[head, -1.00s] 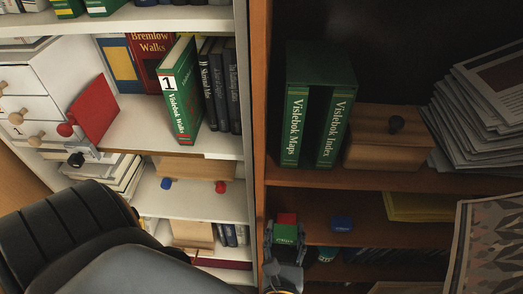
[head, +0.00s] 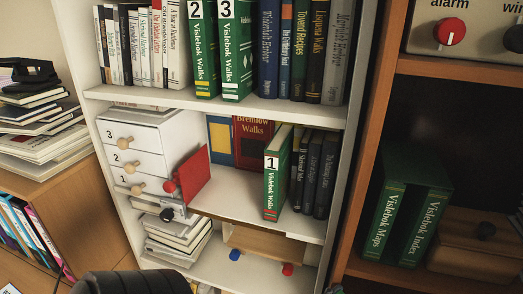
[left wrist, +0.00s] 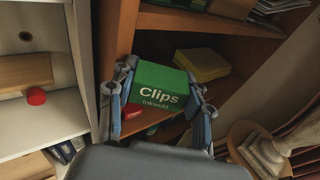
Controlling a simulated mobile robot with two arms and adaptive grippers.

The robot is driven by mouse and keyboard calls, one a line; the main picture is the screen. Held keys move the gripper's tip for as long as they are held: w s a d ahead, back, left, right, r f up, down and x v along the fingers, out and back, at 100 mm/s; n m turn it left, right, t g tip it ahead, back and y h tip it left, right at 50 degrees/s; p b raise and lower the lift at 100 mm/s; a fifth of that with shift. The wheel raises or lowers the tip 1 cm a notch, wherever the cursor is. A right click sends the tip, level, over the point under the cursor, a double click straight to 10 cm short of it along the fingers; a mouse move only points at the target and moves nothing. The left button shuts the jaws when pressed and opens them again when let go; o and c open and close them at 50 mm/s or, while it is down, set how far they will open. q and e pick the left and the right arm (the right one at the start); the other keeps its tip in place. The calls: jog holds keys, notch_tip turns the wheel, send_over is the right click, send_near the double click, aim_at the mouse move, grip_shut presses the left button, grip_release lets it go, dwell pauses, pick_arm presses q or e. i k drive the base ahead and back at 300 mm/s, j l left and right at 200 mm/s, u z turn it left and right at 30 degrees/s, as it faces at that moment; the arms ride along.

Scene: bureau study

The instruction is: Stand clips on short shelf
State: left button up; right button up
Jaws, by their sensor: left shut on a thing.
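In the left wrist view, my left gripper (left wrist: 162,98) is shut on a green box of clips (left wrist: 158,88). The word "Clips" reads upright and slightly tilted on its near face, with a finger on each side. The box is in front of a brown wooden shelf (left wrist: 185,24); whether it touches the shelf I cannot tell. The head view does not show the box. It shows a white bookcase (head: 165,95) and a brown bookcase (head: 440,72). My right gripper is not in view.
A red item (left wrist: 133,113) sits below the clips and a yellow item (left wrist: 202,64) lies behind them. A small pale statue on a round wooden base (left wrist: 266,150) stands at right. In the head view, a green book numbered 1 (head: 275,185) leans beside dark books.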

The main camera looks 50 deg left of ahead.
aim_at(267, 241)
jog(key=k+j+z, duration=0.1)
jog(key=j, duration=0.3)
jog(key=k+j+z, duration=0.15)
jog(key=k+j, duration=0.2)
jog(key=k+j+z, duration=0.1)
jog(key=k+j, duration=0.15)
jog(key=j, duration=0.2)
jog(key=j+z, duration=0.1)
jog(key=j, duration=0.15)
